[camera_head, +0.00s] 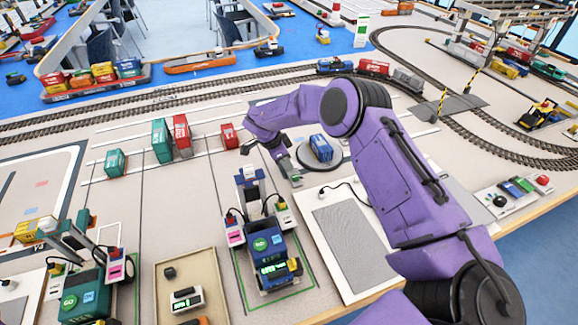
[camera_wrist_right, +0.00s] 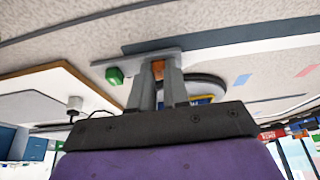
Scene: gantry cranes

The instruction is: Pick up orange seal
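In the right wrist view, the orange seal (camera_wrist_right: 158,68) is a small orange block between the tips of my right gripper (camera_wrist_right: 159,76). The two grey fingers stand close together and the seal fills the narrow gap, so the gripper looks shut on it. The seal is at a grey strip (camera_wrist_right: 190,54) that also bears a green block (camera_wrist_right: 114,76); I cannot tell whether it is lifted. In the head view, my right gripper (camera_head: 288,166) points down beside the round turntable (camera_head: 335,157). The seal is hidden there. My left gripper is not in view.
A blue container (camera_head: 321,148) stands on the turntable. Red (camera_head: 181,135) and green (camera_head: 161,141) containers stand to the left. A blue crane vehicle (camera_head: 270,245) is in front, and a grey mat (camera_head: 352,245) lies to the right, under my arm. Rail tracks run behind.

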